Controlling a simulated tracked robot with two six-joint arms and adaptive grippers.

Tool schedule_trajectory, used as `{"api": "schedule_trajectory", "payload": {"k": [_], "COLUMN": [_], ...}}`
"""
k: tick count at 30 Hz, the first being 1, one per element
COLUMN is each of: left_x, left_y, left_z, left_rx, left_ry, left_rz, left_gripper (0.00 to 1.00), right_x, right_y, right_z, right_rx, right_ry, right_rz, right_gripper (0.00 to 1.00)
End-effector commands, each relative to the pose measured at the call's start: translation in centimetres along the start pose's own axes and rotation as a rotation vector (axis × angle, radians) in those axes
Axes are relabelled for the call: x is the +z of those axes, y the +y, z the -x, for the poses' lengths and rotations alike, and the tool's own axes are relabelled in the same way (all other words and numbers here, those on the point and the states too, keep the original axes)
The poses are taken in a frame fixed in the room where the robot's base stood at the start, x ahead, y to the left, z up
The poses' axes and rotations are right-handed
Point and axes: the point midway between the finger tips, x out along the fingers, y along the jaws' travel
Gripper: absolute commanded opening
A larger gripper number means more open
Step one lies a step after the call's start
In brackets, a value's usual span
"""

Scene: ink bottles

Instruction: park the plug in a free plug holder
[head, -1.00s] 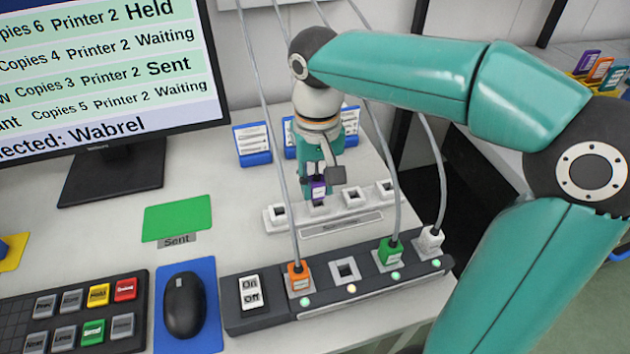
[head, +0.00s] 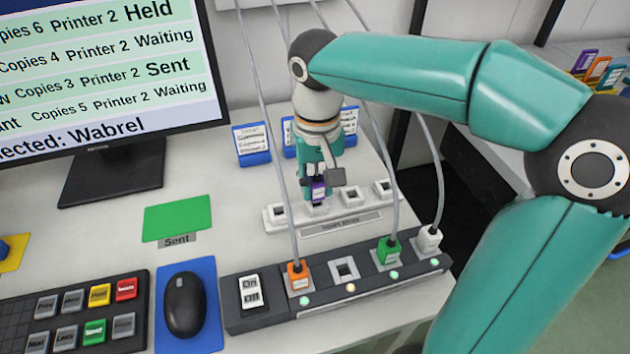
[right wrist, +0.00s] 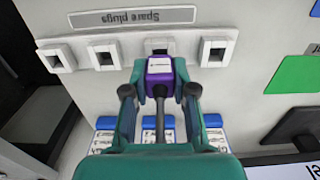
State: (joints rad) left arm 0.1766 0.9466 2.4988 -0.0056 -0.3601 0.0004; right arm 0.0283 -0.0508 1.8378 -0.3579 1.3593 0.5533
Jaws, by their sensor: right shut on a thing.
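The purple plug (head: 318,189) is between the fingers of my right gripper (head: 318,180), which is shut on it. The plug is upright at the second socket from the left of the white plug holder strip (head: 335,226); I cannot tell how deep it sits. In the right wrist view the gripper (right wrist: 160,90) grips the purple plug (right wrist: 160,68) at a holder opening (right wrist: 158,46). The holder's other sockets (right wrist: 213,53) look empty. My left gripper is not in view.
A dark power strip (head: 340,290) in front holds orange (head: 298,275), green (head: 388,250) and white (head: 429,240) plugs, with one empty socket (head: 345,269). Blue card stands (head: 252,145) are behind the holder. A monitor (head: 100,70) stands left. Cables hang over the desk.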

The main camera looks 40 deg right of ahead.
Motion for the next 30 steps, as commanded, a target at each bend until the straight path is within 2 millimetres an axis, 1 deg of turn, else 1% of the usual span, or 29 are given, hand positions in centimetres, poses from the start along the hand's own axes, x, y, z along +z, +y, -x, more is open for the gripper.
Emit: {"api": "schedule_trajectory", "payload": {"k": [11, 23, 30], "left_x": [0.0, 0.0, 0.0], "left_y": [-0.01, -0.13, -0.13], "left_z": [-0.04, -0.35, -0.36], "left_rx": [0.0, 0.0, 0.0], "left_ry": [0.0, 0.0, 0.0], "left_rz": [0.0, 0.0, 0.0], "left_gripper": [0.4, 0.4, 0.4], "right_x": [-0.02, -0.04, -0.05], "right_y": [-0.04, -0.07, -0.08], "right_z": [-0.05, -0.74, -0.81], "right_rx": [0.0, 0.0, 0.0], "right_ry": [0.0, 0.0, 0.0], "right_rz": [0.001, 0.001, 0.001], "right_gripper": [0.0, 0.0, 0.0]}}
